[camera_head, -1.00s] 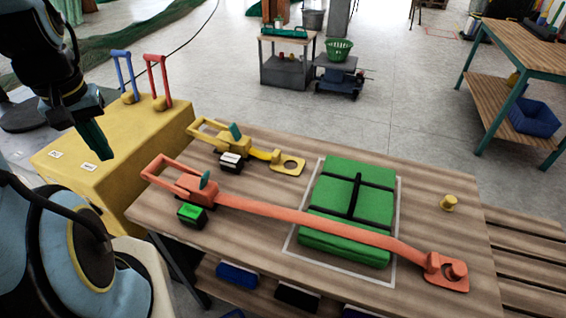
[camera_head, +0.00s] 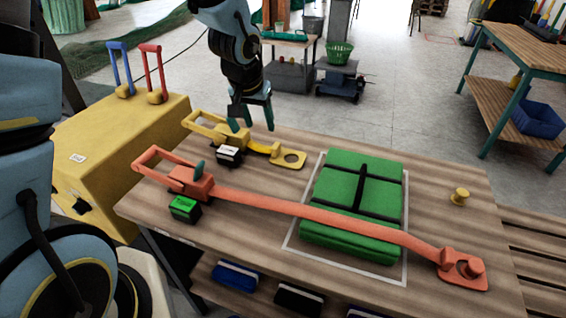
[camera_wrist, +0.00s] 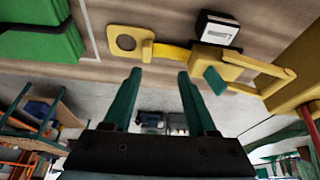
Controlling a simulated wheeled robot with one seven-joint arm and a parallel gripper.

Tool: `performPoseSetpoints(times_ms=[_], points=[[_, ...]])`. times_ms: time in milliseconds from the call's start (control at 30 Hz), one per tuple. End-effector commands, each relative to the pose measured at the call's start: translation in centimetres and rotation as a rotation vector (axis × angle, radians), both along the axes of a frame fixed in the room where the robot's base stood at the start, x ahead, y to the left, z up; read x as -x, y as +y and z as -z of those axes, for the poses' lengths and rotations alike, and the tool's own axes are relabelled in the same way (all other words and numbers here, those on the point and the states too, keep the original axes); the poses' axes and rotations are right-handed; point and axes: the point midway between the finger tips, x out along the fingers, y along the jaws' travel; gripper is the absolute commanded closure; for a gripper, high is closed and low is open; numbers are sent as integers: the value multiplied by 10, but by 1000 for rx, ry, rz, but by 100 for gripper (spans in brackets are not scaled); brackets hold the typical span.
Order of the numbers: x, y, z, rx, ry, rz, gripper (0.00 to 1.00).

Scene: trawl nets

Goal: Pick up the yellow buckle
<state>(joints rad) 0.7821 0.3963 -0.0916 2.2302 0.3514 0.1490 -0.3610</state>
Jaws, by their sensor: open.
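The yellow buckle (camera_head: 210,131) lies at the far left of the wooden table, its loop handle at the left. A short yellow strap joins it to a flat yellow end plate with a hole (camera_head: 288,157). In the wrist view the buckle (camera_wrist: 225,60) is at the upper right and the end plate at the upper middle. My gripper (camera_head: 253,124) is open and empty, pointing down close to the buckle and strap at the table's far edge. In the wrist view its two green fingers (camera_wrist: 158,74) are apart with nothing between them. One finger partly overlaps the buckle in the head view.
An orange buckle (camera_head: 185,180) has a long strap crossing a folded green net (camera_head: 350,205). A black-and-white box (camera_head: 229,157) and a green-topped box (camera_head: 185,208) stand near the buckles. A yellow cabinet (camera_head: 120,135) with blue and red handles adjoins the left. A small yellow knob (camera_head: 460,196) is at right.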

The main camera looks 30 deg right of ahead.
Motion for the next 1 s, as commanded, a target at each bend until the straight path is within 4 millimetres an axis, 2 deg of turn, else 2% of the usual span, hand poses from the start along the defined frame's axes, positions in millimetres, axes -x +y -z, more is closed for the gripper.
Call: performPoseSetpoints(times_ms=[33,100,200,433,733,1000], points=[[7,-13,7,6,-2,30,43],[12,-24,10,14,-4,49,43],[13,-31,19,17,-3,59,43],[4,-40,49,15,-3,56,43],[-2,-43,69,15,-4,56,43],[-10,-47,101,15,-4,56,43]])
